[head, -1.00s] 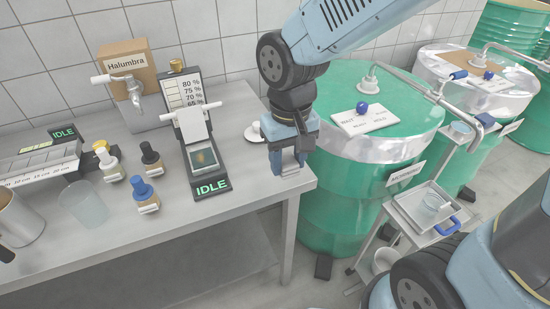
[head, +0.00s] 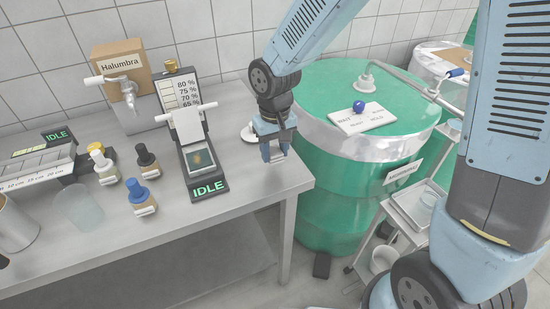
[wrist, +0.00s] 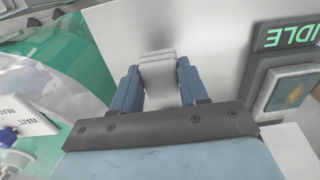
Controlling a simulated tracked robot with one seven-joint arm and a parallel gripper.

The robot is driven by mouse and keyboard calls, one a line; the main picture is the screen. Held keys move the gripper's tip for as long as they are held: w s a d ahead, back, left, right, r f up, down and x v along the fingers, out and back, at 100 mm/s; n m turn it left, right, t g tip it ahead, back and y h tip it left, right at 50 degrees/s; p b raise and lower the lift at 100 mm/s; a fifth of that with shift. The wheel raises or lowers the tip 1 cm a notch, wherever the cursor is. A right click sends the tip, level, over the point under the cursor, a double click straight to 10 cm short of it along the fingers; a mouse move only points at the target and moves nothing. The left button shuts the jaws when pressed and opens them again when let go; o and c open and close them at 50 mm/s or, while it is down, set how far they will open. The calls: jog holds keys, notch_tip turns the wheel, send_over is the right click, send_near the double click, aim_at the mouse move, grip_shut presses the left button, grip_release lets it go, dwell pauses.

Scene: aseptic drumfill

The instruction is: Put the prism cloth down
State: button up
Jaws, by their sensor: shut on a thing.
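The prism cloth (wrist: 158,72) is a small light-grey folded pad held between the two blue fingers of my gripper (wrist: 158,88) in the wrist view. In the head view my gripper (head: 275,152) is over the right end of the steel bench, and only a little of the cloth shows there. A soft shadow lies on the bench top beside the cloth in the wrist view. I cannot tell whether the cloth touches the bench. The prism instrument (head: 197,150), with a white flap and a green IDLE display, stands left of my gripper.
The steel bench (head: 240,190) has bare top around my gripper. A green drum (head: 325,200) with a sign card (head: 362,119) stands close right. Several small bottles (head: 140,196) stand left of the instrument.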

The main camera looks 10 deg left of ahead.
aim_at(274, 159)
jog(key=shift+w+a+f, duration=0.1)
jog(key=shift+w+f, duration=0.25)
jog(key=shift+f, duration=1.7)
jog(key=o, duration=1.2)
